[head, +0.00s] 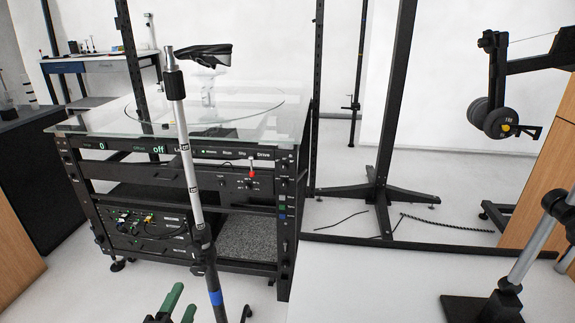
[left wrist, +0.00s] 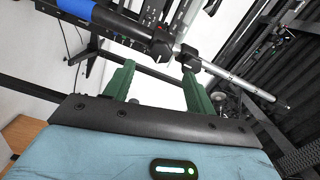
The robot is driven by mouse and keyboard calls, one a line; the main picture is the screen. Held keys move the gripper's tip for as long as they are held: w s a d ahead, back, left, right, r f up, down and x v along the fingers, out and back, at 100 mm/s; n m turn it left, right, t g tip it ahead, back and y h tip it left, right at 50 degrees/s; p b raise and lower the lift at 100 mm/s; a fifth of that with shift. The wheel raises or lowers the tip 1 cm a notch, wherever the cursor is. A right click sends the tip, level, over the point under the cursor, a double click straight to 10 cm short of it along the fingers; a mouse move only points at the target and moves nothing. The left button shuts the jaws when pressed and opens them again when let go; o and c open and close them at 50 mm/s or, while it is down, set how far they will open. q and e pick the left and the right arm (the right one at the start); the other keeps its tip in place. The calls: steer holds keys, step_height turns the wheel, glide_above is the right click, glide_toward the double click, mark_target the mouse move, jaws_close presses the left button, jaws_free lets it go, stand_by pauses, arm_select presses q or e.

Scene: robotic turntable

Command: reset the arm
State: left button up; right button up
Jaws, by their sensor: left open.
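A slim silver pole (head: 185,150) with black collars and a blue band stands tilted in front of the turntable cabinet in the head view. It also crosses the top of the left wrist view (left wrist: 240,85), beyond my fingers. The glass-topped turntable cabinet (head: 180,177) has a lit front panel reading "0" and "off", and a small red-topped lever (head: 251,168). My left gripper (head: 174,300) shows green fingers at the bottom edge, beside the pole's lower part. In the left wrist view the gripper (left wrist: 157,72) is open with nothing between its fingers. My right gripper is out of view.
A tall black stand (head: 385,130) with spread feet is right of the cabinet. A black arm with round weights (head: 497,120) juts in at the right. Another stand (head: 510,270) rises from the white surface (head: 370,285) at lower right. Cables lie on the floor.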

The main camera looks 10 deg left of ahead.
arm_select(q)
steer(key=s+d+f+n+g+h, duration=0.1)
steer(key=s+d+f+n+g, duration=0.25)
steer(key=s+f, duration=0.75)
steer(key=s+d+f+n+g+h, duration=0.15)
steer(key=s+f+n+g, duration=0.45)
steer(key=s, duration=0.8)
steer(key=s+d+f+n+g+h, duration=0.1)
steer(key=s+d+f+n+g, duration=0.2)
steer(key=s, duration=1.1)
steer(key=w+r+t+p, duration=0.1)
steer(key=w+r+p, duration=0.1)
steer(key=r+p, duration=0.8)
steer(key=w+d+r+t+p, duration=0.1)
steer(key=w+r+t+p, duration=0.1)
steer(key=r+p, duration=0.9)
steer(key=shift+w+d+p, duration=0.15)
steer(key=shift+w+p, duration=0.35)
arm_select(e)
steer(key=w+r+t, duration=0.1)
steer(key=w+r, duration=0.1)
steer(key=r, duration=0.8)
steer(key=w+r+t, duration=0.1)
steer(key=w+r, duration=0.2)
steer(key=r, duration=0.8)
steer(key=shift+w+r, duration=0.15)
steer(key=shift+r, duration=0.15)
